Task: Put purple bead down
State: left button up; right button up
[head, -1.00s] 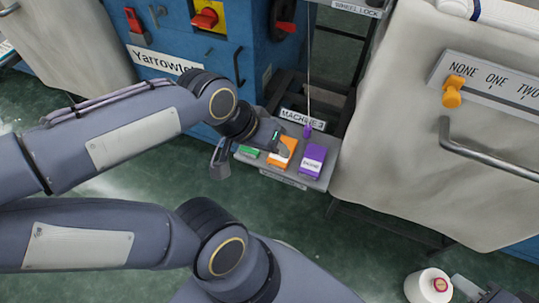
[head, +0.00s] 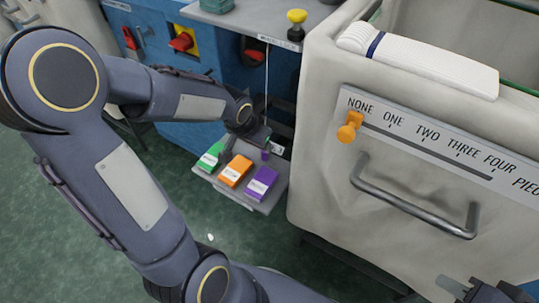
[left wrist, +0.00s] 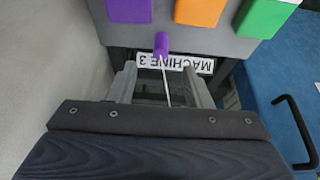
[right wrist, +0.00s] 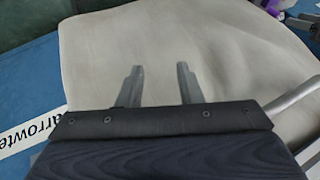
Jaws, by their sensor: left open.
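The purple bead (head: 265,154) hangs on a thin white cord over the grey shelf at MACHINE 3. In the left wrist view the bead (left wrist: 161,44) shows at the cord's end, just past my fingertips. My left gripper (left wrist: 163,75) is open, and the cord runs between its fingers in that picture. I cannot tell whether a finger touches it. In the head view my left gripper (head: 246,148) is at the shelf beside the bead, partly hidden. My right gripper (right wrist: 157,75) is open and empty, over beige cloth; it shows at the lower right of the head view (head: 490,290).
The grey shelf (head: 268,206) carries a green block (head: 211,156), an orange block (head: 236,170) and a purple block (head: 261,182). A beige-covered machine (head: 330,200) with an orange slider knob (head: 349,126) and a metal handle (head: 410,205) stands close right. Green floor is open in front.

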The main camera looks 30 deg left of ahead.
pick_arm(q)
jog(key=b+x, duration=0.3)
jog(key=x, duration=0.5)
jog(key=shift+w+f+b, duration=0.2)
jog(key=shift+b, duration=0.2)
grip_shut()
jog(key=shift+r, duration=0.15)
notch_tip(320, 180, up, 4)
jog(key=shift+s+f+p, duration=0.1)
jog(key=shift+p, duration=0.95)
jog(key=s+d+r+p, duration=0.1)
jog(key=s+r+p, duration=0.1)
jog(key=s+r, duration=0.2)
jog(key=s+d+r+p, duration=0.1)
jog(key=s+r, duration=0.4)
jog(key=s, duration=0.5)
jog(key=shift+d+p, duration=0.15)
jog(key=shift+p, duration=0.75)
